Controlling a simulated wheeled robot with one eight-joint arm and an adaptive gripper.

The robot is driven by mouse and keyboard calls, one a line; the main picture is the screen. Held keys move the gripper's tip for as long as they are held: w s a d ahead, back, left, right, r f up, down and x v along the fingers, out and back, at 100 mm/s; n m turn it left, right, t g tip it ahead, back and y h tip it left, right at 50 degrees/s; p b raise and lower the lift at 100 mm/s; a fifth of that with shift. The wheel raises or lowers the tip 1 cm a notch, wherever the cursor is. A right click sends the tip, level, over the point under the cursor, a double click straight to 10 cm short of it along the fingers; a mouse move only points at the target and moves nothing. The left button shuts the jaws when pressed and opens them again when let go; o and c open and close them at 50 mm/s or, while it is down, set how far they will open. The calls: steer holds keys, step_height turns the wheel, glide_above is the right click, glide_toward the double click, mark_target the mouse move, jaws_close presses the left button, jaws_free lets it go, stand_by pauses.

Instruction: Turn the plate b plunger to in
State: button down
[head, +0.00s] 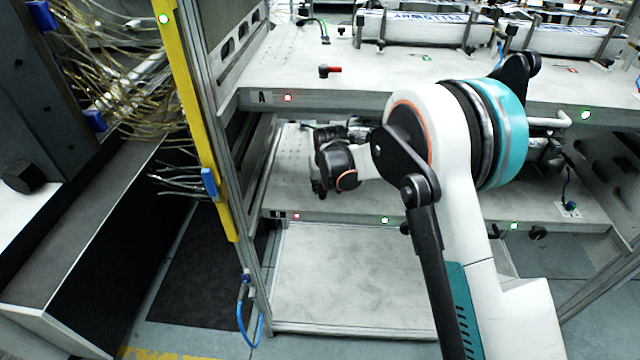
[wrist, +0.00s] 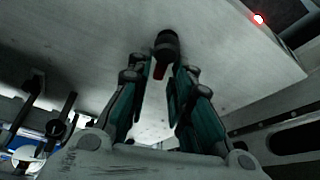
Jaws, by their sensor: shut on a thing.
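The plate b plunger (wrist: 167,42) shows in the wrist view as a black round knob with a red part below it, on the pale plate. My gripper (wrist: 164,78) has its two teal fingers on either side of the red part and is shut on it. In the head view plate b (head: 400,205) is the lower shelf, and my arm hides the plunger and fingertips there. Which way the plunger is turned is hard to tell.
Upper plate A (head: 400,80) lies above my wrist and carries a red and black plunger (head: 327,71). A yellow post (head: 200,130) and hanging wires (head: 125,90) stand at the left. A red light (head: 297,216) and green lights sit on plate b's front edge.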

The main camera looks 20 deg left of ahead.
steer(key=m, duration=0.2)
steer(key=m+h, duration=0.2)
steer(key=m, duration=0.1)
steer(key=shift+w+d+m+t, duration=0.1)
steer(key=shift+d+m+t, duration=0.2)
steer(key=shift+d, duration=0.1)
steer(key=m+h, duration=0.1)
steer(key=m, duration=0.1)
steer(key=d+m+h, duration=0.1)
steer(key=m, duration=0.2)
steer(key=shift+m, duration=0.3)
steer(key=m, duration=0.1)
steer(key=m+g+h, duration=0.1)
steer(key=m, duration=0.1)
steer(key=shift+s+d, duration=0.2)
steer(key=shift+s+d+m+g+h, duration=0.15)
steer(key=shift+m+g+h, duration=0.15)
steer(key=shift+m, duration=0.7)
steer(key=shift+s+d+m+g+h, duration=0.1)
steer(key=shift+m+g+h, duration=0.15)
steer(key=shift+m, duration=0.75)
steer(key=shift+a, duration=0.1)
steer(key=c, duration=1.7)
jaws_free()
